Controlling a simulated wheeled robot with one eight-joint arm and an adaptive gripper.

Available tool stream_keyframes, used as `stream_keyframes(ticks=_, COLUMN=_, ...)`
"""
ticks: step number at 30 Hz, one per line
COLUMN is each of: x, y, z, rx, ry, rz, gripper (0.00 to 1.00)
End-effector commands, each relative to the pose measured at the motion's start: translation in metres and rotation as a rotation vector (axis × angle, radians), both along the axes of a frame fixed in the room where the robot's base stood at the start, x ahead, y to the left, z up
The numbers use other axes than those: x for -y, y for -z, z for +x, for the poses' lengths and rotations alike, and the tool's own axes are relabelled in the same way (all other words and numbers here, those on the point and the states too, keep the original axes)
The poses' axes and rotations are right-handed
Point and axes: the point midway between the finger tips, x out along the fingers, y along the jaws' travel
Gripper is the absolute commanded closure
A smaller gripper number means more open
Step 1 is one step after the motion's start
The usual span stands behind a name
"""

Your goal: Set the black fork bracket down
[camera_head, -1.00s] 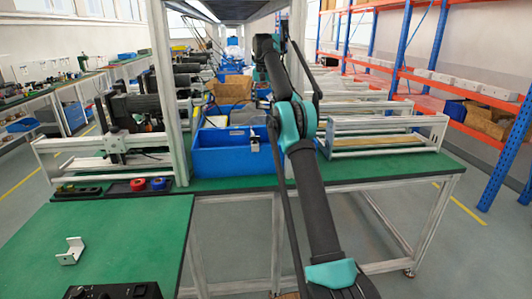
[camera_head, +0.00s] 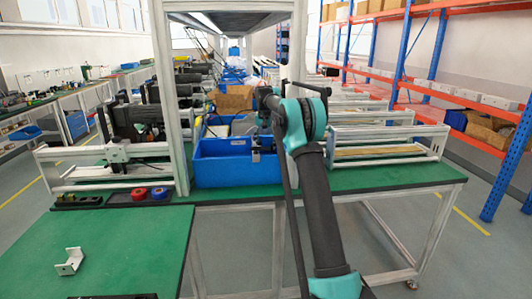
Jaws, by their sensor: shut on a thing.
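My arm rises from the bottom right and reaches forward over the far green bench. My gripper (camera_head: 257,146) is a small dark shape near the front rim of the blue bin (camera_head: 222,174), partly covered by my arm. It is shut on the black fork bracket, but the bracket is too small and dark to tell apart from the fingers. I cannot tell whether the bracket touches the bin or the bench.
The near green table (camera_head: 120,240) holds a white U-shaped bracket (camera_head: 69,261) and is otherwise largely clear. Red and blue round parts (camera_head: 139,194) sit in a black tray at the bench's front edge. Aluminium frames (camera_head: 385,145) stand right of my arm. An upright post (camera_head: 180,120) stands left of the bin.

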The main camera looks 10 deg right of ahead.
Motion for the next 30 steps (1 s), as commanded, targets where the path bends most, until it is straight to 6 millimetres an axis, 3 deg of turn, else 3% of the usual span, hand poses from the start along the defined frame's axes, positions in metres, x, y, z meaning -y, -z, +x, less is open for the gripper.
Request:
stream_keyframes(ticks=5, x=0.0, y=0.011, z=0.0, rx=0.0, ry=0.0, rz=0.0, gripper=0.78)
stream_keyframes(ticks=12, x=0.0, y=0.04, z=0.0, rx=0.0, ry=0.0, rz=0.0, gripper=0.78)
stream_keyframes(ticks=23, x=0.0, y=0.044, z=0.0, rx=0.0, ry=0.0, rz=0.0, gripper=0.78)
stream_keyframes(ticks=24, x=0.0, y=0.044, z=0.0, rx=0.0, ry=0.0, rz=0.0, gripper=0.38)
stream_keyframes(ticks=26, x=0.0, y=0.044, z=0.0, rx=0.0, ry=0.0, rz=0.0, gripper=0.32)
stream_keyframes(ticks=30, x=0.0, y=0.044, z=0.0, rx=0.0, ry=0.0, rz=0.0, gripper=0.32)
